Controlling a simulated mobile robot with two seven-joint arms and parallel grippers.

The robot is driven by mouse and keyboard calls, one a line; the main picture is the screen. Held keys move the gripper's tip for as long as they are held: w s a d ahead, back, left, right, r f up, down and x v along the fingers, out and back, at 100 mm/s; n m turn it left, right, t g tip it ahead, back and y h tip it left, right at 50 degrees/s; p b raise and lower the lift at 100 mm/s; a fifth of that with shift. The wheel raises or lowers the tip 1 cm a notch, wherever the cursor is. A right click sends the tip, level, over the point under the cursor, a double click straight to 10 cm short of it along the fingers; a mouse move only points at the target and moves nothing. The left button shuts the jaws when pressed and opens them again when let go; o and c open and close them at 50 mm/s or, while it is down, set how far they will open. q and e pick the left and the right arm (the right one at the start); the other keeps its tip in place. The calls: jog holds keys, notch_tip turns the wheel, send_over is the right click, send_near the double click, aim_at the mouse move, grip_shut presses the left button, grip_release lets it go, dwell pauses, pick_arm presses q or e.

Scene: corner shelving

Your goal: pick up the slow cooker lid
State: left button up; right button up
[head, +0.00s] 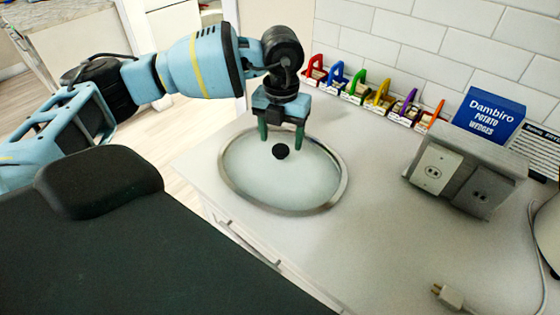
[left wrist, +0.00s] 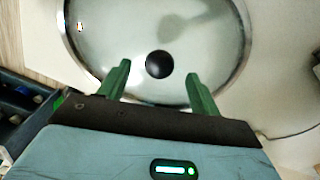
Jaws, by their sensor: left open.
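The slow cooker lid (head: 290,182) is an oval glass lid with a metal rim and a round black knob (head: 281,151). It lies on the white counter near its left edge. My left gripper (head: 282,144) is above the lid, open, with its green fingers pointing down towards the knob. In the left wrist view the knob (left wrist: 159,64) shows just beyond the open fingertips (left wrist: 160,73), midway between them in width, with nothing held. The lid (left wrist: 195,35) fills the upper part of that view. My right gripper is not in view.
A row of coloured spice-like packs (head: 378,97) stands along the tiled wall. A plug (head: 448,296) lies at the front right. The counter between lid and outlet box is clear.

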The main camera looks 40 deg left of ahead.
aim_at(281, 157)
pick_arm(q)
jog(key=shift+s+f, duration=0.1)
jog(key=shift+f, duration=1.35)
jog(key=shift+r, duration=0.1)
grip_shut()
